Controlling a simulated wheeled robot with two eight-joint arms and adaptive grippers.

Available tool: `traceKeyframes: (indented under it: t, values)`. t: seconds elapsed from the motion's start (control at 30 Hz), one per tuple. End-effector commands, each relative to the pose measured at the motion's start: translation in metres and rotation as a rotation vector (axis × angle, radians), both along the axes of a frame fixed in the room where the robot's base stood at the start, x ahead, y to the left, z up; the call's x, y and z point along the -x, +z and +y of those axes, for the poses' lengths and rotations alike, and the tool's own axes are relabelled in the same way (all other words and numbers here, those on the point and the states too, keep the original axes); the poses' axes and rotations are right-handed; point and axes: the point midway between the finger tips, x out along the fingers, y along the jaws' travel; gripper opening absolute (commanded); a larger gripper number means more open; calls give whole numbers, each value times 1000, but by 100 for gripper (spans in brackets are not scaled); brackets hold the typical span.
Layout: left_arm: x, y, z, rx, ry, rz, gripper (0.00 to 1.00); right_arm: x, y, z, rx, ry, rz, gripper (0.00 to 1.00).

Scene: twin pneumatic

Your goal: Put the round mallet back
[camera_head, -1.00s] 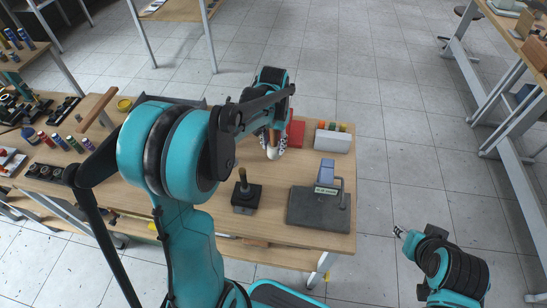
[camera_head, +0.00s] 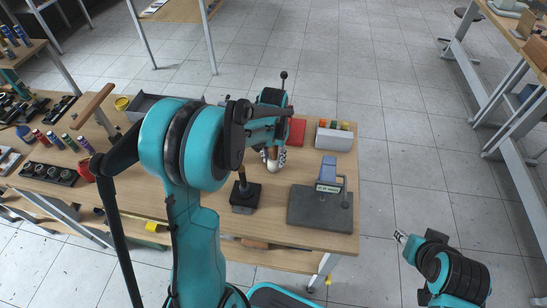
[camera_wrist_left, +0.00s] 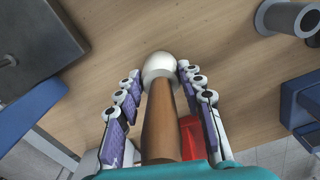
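The round mallet has a brown wooden handle (camera_wrist_left: 160,125) and a pale rounded head (camera_wrist_left: 159,66). It points head-first away from the wrist, between the fingers of my left gripper (camera_wrist_left: 159,72). The fingertips close in on both sides of the head, with gaps beside the handle farther back. In the head view my left gripper (camera_head: 273,158) points down over the bench with the mallet in it; most of the mallet is hidden there. Whether the head touches the bench is unclear. My right gripper (camera_head: 401,236) is small, off the bench at the right, and its fingers are unclear.
On the bench (camera_head: 200,228) a black block with an upright rod (camera_head: 245,197) stands left of a dark plate (camera_head: 310,208) with a handled blue tool. A red item (camera_head: 297,131) and white box (camera_head: 334,139) are behind. Bottles and trays crowd the left.

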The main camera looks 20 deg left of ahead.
Motion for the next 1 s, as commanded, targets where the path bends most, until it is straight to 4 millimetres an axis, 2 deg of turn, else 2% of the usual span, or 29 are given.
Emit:
traceKeyframes:
  t: [0.03, 0.07, 0.1, 0.47, 0.57, 0.8, 1.0]
  values:
    - [0, -1, 0, 0, 0, 0, 48, 0, 0, 0, 0, 0, 0, 38]
    - [0, 0, 0, 0, 0, 0, 56, 0, 0, 0, 0, 0, 0, 38]
    - [0, 0, 0, 0, 0, 0, 59, 0, 0, 0, 0, 0, 0, 38]
    - [0, 6, 0, 0, 0, 0, 59, 0, 4, 0, 0, 0, 0, 38]
    - [0, 20, 0, 0, 0, 0, 59, 0, 10, 0, 0, 0, 0, 38]
    - [0, 75, 0, 0, 0, 0, 59, 0, 30, 0, 0, 0, 0, 38]
    - [0, 109, 0, 0, 0, 0, 59, 0, 40, 0, 0, 0, 0, 38]
